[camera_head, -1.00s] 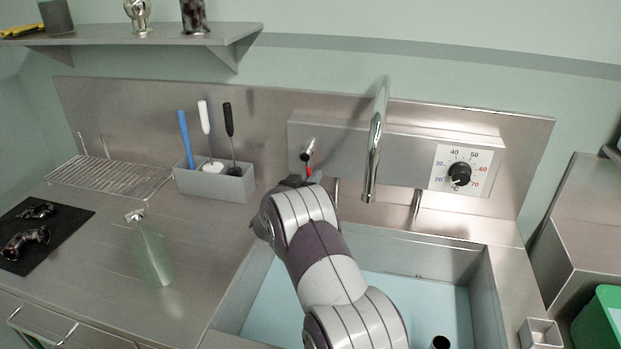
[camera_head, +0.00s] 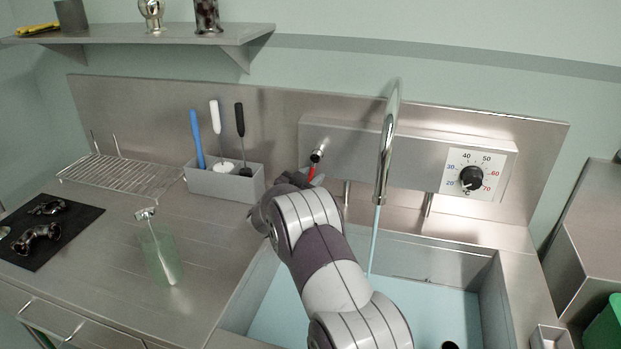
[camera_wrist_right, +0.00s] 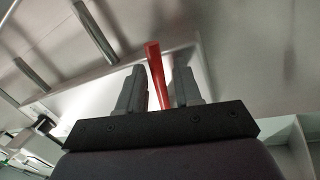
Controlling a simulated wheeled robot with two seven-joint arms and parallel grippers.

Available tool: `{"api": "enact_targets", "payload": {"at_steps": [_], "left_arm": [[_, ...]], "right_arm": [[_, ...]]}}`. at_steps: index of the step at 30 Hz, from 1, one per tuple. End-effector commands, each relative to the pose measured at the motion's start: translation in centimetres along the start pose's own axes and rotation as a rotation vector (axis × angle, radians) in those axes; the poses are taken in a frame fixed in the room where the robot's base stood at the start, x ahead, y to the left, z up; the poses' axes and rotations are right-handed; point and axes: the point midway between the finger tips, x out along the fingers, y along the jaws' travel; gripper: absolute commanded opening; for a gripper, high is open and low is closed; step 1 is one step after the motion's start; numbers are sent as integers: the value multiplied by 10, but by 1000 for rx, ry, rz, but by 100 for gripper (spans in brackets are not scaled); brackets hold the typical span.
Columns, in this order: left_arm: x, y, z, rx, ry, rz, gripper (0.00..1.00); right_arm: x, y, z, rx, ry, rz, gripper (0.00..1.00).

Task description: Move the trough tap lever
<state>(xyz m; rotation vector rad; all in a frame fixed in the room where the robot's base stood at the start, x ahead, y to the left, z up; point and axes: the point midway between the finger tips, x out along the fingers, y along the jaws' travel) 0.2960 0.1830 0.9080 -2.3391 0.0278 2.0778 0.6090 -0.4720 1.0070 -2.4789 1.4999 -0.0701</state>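The tap lever (camera_head: 311,172) is a red handle on a round metal stub at the left end of the steel wall box (camera_head: 400,158). It hangs down and slightly left. My right gripper (camera_head: 303,178) is at the lever, its fingers partly hidden in the head view. In the right wrist view, the red lever (camera_wrist_right: 156,75) stands between the two grey fingers, close to the left one, with a narrow gap on the right. The curved spout (camera_head: 388,150) lets a thin pale-blue stream (camera_head: 374,243) fall into the trough (camera_head: 490,300). My left gripper is out of view.
A grey holder (camera_head: 225,186) with brushes stands left of my right gripper. A temperature dial (camera_head: 471,178) is on the box. A green bottle (camera_head: 163,257), wire rack (camera_head: 120,176) and black mat (camera_head: 42,252) are on the left counter.

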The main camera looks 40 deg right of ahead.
Motion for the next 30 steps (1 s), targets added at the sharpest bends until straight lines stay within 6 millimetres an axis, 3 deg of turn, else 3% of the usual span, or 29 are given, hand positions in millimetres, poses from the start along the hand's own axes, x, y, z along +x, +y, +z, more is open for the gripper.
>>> {"api": "enact_targets", "payload": {"at_steps": [5,12,18,22,30], "left_arm": [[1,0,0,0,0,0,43],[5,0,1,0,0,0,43],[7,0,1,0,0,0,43],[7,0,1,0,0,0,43],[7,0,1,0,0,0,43]], "right_arm": [[-14,-1,0,0,-1,-3,34],[-78,-1,1,-1,-1,-5,34],[-117,-1,0,0,0,-3,34],[-126,0,0,0,-1,0,34],[-127,0,0,0,0,0,34]]}}
